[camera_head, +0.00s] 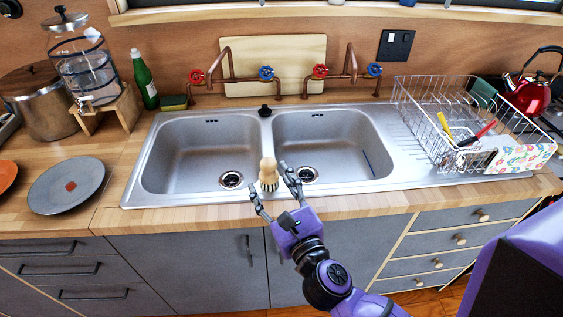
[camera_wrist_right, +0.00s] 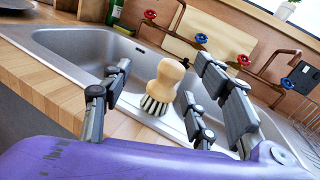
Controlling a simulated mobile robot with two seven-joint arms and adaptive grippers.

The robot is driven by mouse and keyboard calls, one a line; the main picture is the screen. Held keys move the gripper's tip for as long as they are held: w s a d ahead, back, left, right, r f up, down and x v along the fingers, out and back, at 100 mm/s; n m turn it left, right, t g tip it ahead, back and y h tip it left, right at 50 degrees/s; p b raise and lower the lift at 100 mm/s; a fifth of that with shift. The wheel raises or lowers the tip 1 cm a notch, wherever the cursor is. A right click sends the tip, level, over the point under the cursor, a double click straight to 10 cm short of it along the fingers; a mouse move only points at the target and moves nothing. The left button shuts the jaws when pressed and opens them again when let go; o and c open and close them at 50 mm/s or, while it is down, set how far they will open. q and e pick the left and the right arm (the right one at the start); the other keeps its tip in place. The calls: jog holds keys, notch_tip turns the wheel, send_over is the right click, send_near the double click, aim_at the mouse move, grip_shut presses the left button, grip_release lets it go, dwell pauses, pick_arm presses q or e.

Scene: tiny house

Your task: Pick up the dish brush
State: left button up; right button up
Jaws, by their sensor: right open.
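The dish brush (camera_head: 268,172) has a rounded wooden handle and dark and pale bristles. It stands upright, bristles down, at the front rim of the double sink, by the divider between the basins. My right gripper (camera_head: 275,190) is open, with its fingers reaching toward the brush from the front. In the right wrist view the brush (camera_wrist_right: 161,88) shows between the spread fingers (camera_wrist_right: 155,105), with space on both sides; I cannot tell whether it touches any finger. My left gripper is not in view.
The steel double sink (camera_head: 195,159) lies behind the brush. A wire dish rack (camera_head: 424,121) with utensils stands on the right. A green bottle (camera_head: 144,80) and sponge (camera_head: 173,102) are at back left. A grey plate (camera_head: 52,196) lies on the left counter. Taps line the back.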

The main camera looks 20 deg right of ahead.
aim_at(270, 173)
jog(key=shift+d+f+m+h, duration=0.3)
jog(key=shift+d+f+m, duration=0.1)
jog(key=shift+m, duration=0.6)
jog(key=shift+d, duration=0.1)
jog(key=shift+w+r+m, duration=0.15)
jog(key=shift+w+m, duration=0.1)
jog(key=shift+m, duration=0.05)
jog(key=shift+w+r, duration=0.1)
jog(key=shift+w, duration=0.3)
jog(key=w, duration=0.3)
jog(key=w+p, duration=0.1)
jog(key=w, duration=0.1)
jog(key=shift+d+f, duration=0.15)
jog(key=shift+f, duration=0.2)
jog(key=shift+w, duration=0.35)
jog(key=shift+w+f, duration=0.15)
jog(key=shift+w, duration=0.05)
jog(key=shift+s, duration=0.1)
jog(key=c, duration=1.3)
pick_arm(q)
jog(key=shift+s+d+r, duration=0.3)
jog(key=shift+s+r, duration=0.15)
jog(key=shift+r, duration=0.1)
